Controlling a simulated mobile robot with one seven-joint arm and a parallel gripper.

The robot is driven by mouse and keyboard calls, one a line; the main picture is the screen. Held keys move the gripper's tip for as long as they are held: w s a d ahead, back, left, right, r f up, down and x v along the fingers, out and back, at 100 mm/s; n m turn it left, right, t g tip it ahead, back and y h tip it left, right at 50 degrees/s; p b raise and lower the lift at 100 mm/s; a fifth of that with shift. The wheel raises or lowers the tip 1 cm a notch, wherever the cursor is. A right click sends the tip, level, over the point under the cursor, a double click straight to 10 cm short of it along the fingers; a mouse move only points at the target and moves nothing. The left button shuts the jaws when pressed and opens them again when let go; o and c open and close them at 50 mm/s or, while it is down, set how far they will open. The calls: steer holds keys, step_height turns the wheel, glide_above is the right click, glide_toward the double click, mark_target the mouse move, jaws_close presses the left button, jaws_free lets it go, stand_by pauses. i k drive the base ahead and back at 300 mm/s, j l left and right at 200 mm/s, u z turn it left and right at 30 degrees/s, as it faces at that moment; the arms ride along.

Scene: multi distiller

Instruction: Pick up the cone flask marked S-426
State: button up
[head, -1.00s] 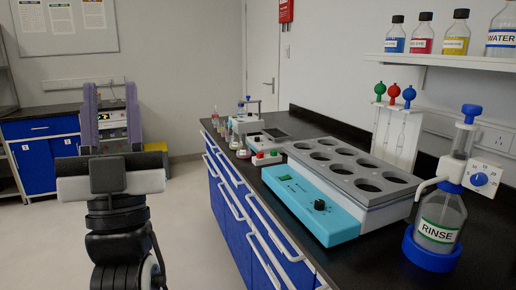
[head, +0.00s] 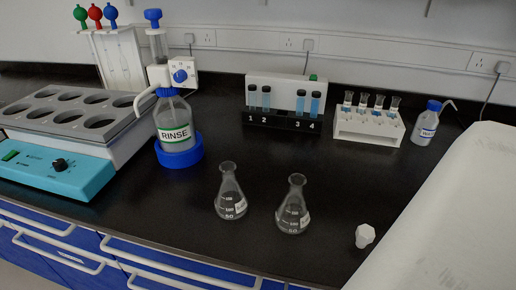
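Two clear glass cone flasks stand upright and apart on the black bench, near its front edge. The writing on the labels is too small to read, so I cannot tell which one is S-426. Both look empty. My gripper is not in view.
The RINSE bottle (head: 173,120) in its blue ring stands behind and left of the flasks, beside the turquoise-fronted bath (head: 60,165). A tube rack (head: 285,121), a white rack (head: 368,127) and a wash bottle (head: 425,125) stand behind. A white stopper (head: 364,236) lies right.

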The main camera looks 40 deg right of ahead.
mark_target(231, 202)
steer(key=z, duration=0.85)
steer(key=u, duration=1.65)
steer(key=k+l+u, duration=0.1)
steer(key=k, duration=0.5)
steer(key=k+l+u, duration=0.1)
steer(key=k+l, duration=0.15)
steer(key=k, duration=0.35)
